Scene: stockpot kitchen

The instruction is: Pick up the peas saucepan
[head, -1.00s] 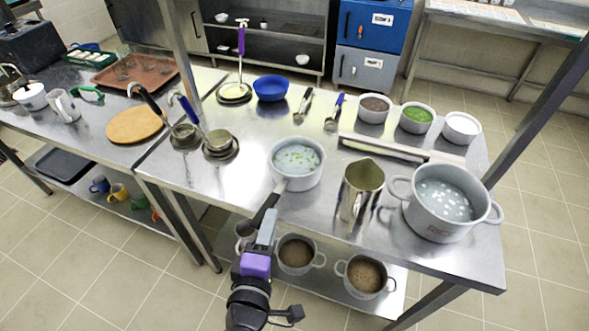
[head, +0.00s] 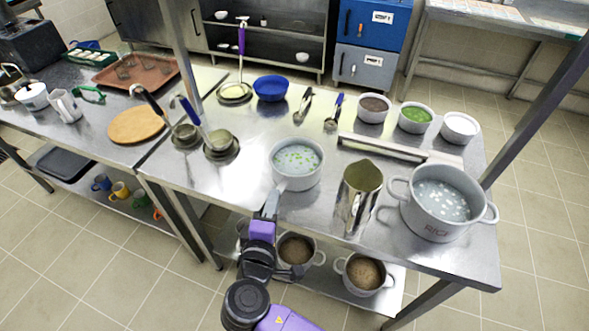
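The peas saucepan (head: 305,182) is a light grey pan with green peas floating in pale liquid. It stands upright near the front edge of the steel table, and its handle points down and left towards me. My gripper (head: 270,204) is at the outer end of that handle, just past the table's front edge.
A steel jug (head: 358,200) stands close to the right of the saucepan, with a large pot (head: 436,222) further right. Ladles in round holders (head: 221,147) stand to the left. Behind are a blue bowl (head: 271,88) and several small pots. More pots (head: 364,275) sit on the lower shelf.

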